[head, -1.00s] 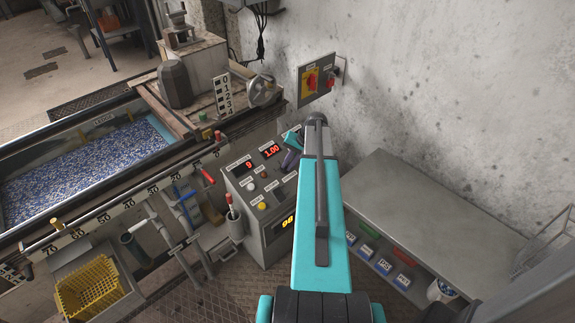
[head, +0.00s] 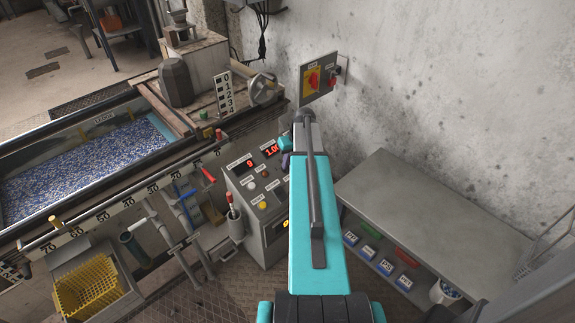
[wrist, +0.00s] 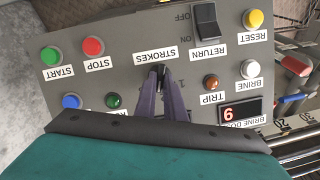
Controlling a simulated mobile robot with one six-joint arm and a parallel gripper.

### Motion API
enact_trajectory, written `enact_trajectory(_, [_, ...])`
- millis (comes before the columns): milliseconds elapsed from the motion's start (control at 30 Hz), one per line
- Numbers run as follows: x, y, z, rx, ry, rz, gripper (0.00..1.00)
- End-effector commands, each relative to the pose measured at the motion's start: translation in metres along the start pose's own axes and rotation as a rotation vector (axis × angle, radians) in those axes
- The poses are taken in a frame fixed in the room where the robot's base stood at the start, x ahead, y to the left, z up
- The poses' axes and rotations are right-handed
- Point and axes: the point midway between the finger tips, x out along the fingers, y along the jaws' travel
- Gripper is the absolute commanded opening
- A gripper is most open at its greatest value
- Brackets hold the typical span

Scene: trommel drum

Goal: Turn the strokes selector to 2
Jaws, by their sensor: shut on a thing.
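The strokes selector (wrist: 160,71) is a small dark knob on the grey control panel, beside the upside-down STROKES label (wrist: 156,53) in the wrist view. My gripper (wrist: 161,76) is shut on the knob, with a purple-grey finger on each side of it. The fingers cover most of the scale around the knob. Only part of the markings shows beside them, so I cannot tell which number it points to. In the head view my teal arm hides the selector and most of the gripper.
Near the knob are the black RETURN rocker switch (wrist: 206,23), red STOP button (wrist: 93,46), green START button (wrist: 49,55) and brown TRIP lamp (wrist: 211,81). A red isolator switch (head: 314,78) is on the wall. A grey bench (head: 430,205) stands at the right.

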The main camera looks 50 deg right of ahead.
Motion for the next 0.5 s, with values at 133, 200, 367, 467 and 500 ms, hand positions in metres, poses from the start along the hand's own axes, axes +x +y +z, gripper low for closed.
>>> enact_trajectory(133, [-0.0011,-0.0022,-0.0033,-0.118,0.011,0.033,0.0])
enact_trajectory(200, [-0.0011,-0.0027,-0.0034,-0.166,0.012,0.046,0.0])
enact_trajectory(367, [-0.0013,-0.0038,-0.0037,-0.249,0.012,0.067,0.0])
enact_trajectory(467, [-0.0015,-0.004,-0.0037,-0.282,0.012,0.076,0.0])
enact_trajectory(500, [-0.0015,-0.004,-0.0038,-0.29,0.012,0.078,0.0])
